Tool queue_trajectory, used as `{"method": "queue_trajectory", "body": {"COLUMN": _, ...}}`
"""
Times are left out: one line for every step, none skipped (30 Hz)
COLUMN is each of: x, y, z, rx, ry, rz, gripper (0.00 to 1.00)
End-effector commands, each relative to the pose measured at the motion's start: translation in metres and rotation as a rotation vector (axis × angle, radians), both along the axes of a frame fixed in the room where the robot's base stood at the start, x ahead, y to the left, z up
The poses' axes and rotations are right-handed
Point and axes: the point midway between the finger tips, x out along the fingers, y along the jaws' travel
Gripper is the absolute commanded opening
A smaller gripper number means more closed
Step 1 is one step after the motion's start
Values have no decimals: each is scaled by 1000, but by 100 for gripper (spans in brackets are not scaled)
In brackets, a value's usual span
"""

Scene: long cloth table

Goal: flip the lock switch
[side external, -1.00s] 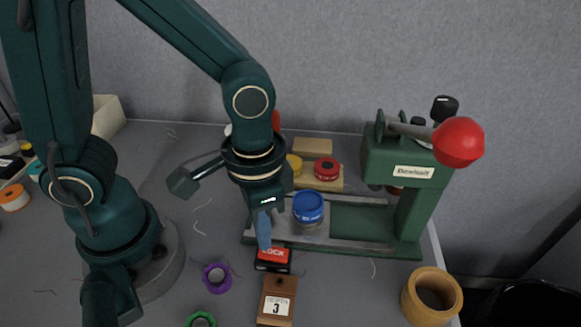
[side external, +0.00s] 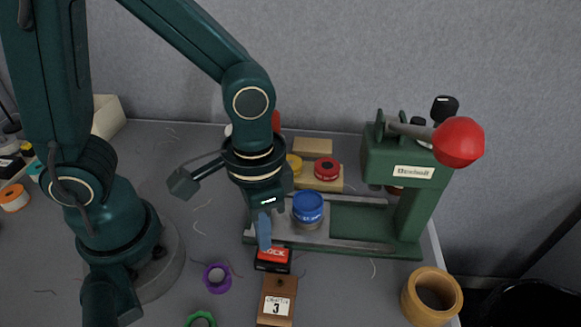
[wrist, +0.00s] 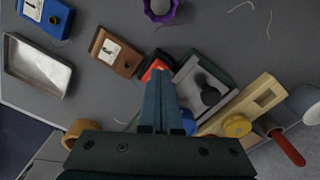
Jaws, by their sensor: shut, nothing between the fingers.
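The lock switch is a small black box with a red top lettered in white (side external: 274,256), lying in front of the green press's base. My gripper (side external: 264,246) points down at its left end, with the blue fingers together and nothing between them. The fingertips overlap the box's left edge in the side view; I cannot tell whether they touch it. In the wrist view the shut fingers (wrist: 159,82) partly cover the red top (wrist: 154,68). The position of the switch lever cannot be made out.
A brown box marked 3 (side external: 277,303) stands just in front of the lock box. The green press (side external: 405,185) with a red-knobbed lever and a blue-lidded jar (side external: 308,208) are behind and right. A purple ring (side external: 217,278) lies to the left.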

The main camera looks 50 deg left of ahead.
Motion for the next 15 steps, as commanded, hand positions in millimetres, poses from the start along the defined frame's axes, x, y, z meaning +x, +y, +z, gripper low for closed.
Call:
{"method": "queue_trajectory", "body": {"x": 0, "y": 0, "z": -1, "rx": 1, "ry": 2, "rz": 0, "gripper": 0}}
{"method": "queue_trajectory", "body": {"x": 0, "y": 0, "z": -1, "rx": 1, "ry": 2, "rz": 0, "gripper": 0}}
{"method": "queue_trajectory", "body": {"x": 0, "y": 0, "z": -2, "rx": 1, "ry": 2, "rz": 0, "gripper": 0}}
{"method": "queue_trajectory", "body": {"x": 0, "y": 0, "z": -2, "rx": 1, "ry": 2, "rz": 0, "gripper": 0}}
{"method": "queue_trajectory", "body": {"x": 0, "y": 0, "z": -3, "rx": 0, "ry": 1, "rz": 0, "gripper": 0}}
{"method": "queue_trajectory", "body": {"x": 0, "y": 0, "z": -3, "rx": 0, "ry": 1, "rz": 0, "gripper": 0}}
{"method": "queue_trajectory", "body": {"x": 0, "y": 0, "z": -4, "rx": 0, "ry": 0, "rz": 0, "gripper": 0}}
{"method": "queue_trajectory", "body": {"x": 0, "y": 0, "z": -4, "rx": 0, "ry": 0, "rz": 0, "gripper": 0}}
{"method": "queue_trajectory", "body": {"x": 0, "y": 0, "z": -5, "rx": 0, "ry": 0, "rz": 0, "gripper": 0}}
{"method": "queue_trajectory", "body": {"x": 0, "y": 0, "z": -5, "rx": 0, "ry": 0, "rz": 0, "gripper": 0}}
{"method": "queue_trajectory", "body": {"x": 0, "y": 0, "z": -6, "rx": 0, "ry": 1, "rz": 0, "gripper": 0}}
{"method": "queue_trajectory", "body": {"x": 0, "y": 0, "z": -6, "rx": 0, "ry": 1, "rz": 0, "gripper": 0}}
{"method": "queue_trajectory", "body": {"x": 0, "y": 0, "z": -7, "rx": 0, "ry": 1, "rz": 0, "gripper": 0}}
{"method": "queue_trajectory", "body": {"x": 0, "y": 0, "z": -7, "rx": 0, "ry": 1, "rz": 0, "gripper": 0}}
{"method": "queue_trajectory", "body": {"x": 0, "y": 0, "z": -8, "rx": 0, "ry": 1, "rz": 0, "gripper": 0}}
